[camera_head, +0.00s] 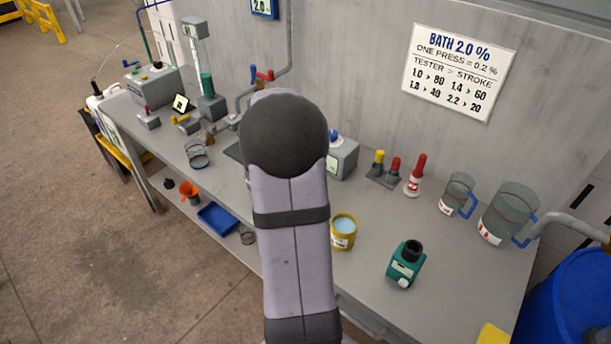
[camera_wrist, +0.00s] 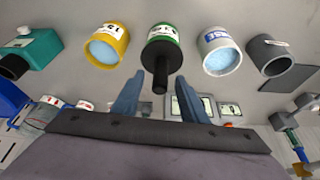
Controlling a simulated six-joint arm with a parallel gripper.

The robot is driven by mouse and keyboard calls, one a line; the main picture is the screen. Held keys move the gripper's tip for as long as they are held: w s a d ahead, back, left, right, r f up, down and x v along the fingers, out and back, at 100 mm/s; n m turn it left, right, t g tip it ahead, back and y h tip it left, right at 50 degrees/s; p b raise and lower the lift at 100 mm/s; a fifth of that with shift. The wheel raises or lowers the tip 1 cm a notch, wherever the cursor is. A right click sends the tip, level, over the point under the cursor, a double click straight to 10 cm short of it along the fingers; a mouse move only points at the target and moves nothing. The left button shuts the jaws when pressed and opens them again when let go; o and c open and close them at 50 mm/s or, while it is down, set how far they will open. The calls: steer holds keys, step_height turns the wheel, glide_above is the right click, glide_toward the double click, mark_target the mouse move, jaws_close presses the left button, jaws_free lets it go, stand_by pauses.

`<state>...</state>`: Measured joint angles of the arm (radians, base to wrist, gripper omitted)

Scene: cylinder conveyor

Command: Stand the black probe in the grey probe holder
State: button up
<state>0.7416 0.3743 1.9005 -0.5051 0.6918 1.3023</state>
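In the wrist view, a black upright stem (camera_wrist: 160,72), which looks like the probe, sticks out of a green labelled cup (camera_wrist: 162,32) with a dark top. My gripper (camera_wrist: 159,80) is open, its two blue fingers on either side of the stem in the picture. A gap shows on each side of it, and depth is hard to judge. A dark grey cup (camera_wrist: 255,58) with a small label and an open top, probably the grey probe holder, stands at the right. In the head view my arm hides the gripper, the stem and the grey cup.
A yellow cup (camera_wrist: 106,46) and a white cup (camera_wrist: 222,52), both with pale blue liquid, flank the green cup closely. A teal device (camera_head: 405,264) and clear jugs (camera_head: 507,213) stand at the right of the bench (camera_head: 465,270). Several devices fill its far left.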

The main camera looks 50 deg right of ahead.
steer(key=shift+x, duration=1.15)
steer(key=shift+c, duration=0.4)
steer(key=shift+r, duration=0.1)
jaws_close()
